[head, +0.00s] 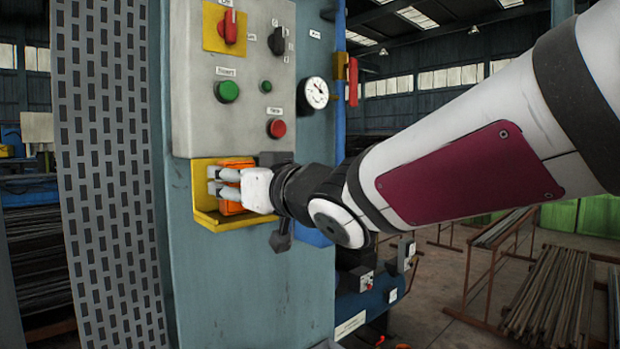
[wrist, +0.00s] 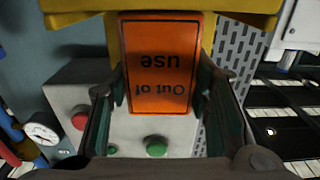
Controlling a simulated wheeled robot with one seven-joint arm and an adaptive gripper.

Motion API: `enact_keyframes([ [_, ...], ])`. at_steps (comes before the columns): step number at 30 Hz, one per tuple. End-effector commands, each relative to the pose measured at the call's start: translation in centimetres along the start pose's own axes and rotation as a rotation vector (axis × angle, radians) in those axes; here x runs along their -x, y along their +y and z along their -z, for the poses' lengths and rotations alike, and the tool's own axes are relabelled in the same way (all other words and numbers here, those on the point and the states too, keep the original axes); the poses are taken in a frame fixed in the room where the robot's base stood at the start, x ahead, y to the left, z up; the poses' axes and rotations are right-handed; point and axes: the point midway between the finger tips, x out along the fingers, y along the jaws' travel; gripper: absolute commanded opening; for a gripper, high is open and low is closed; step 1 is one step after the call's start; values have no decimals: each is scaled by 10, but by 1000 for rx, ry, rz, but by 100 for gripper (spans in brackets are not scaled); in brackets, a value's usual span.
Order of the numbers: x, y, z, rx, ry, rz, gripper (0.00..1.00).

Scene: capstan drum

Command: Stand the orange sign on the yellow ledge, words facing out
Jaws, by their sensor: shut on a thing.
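The orange sign (wrist: 160,45) is held between the two fingers of my gripper (wrist: 162,100), one on each side edge. Its black words "Out of use" face the wrist camera, upside down in that picture, as is the control panel. In the head view the sign (head: 236,166) is mostly hidden behind my gripper (head: 222,182). The yellow ledge (head: 208,218) sticks out from the blue-grey housing below the panel. The ledge (wrist: 70,18) runs along the top of the wrist view, at the sign's lower end. I cannot tell whether the sign touches the ledge.
A grey control panel (head: 200,125) above the ledge carries a green button (head: 228,91), a red button (head: 276,128) and a red switch (head: 230,27). A gauge (head: 314,93) sits to the right. A slotted grey panel (head: 105,190) stands left of the housing.

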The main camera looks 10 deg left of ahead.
Motion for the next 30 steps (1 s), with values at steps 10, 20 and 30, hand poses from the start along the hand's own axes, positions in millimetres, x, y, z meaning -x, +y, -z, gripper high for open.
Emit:
enact_keyframes([
  [10,0,0,-3,0,-1,0,65],
  [20,0,0,-2,0,0,0,65],
  [30,42,1,1,1,2,-1,65],
])
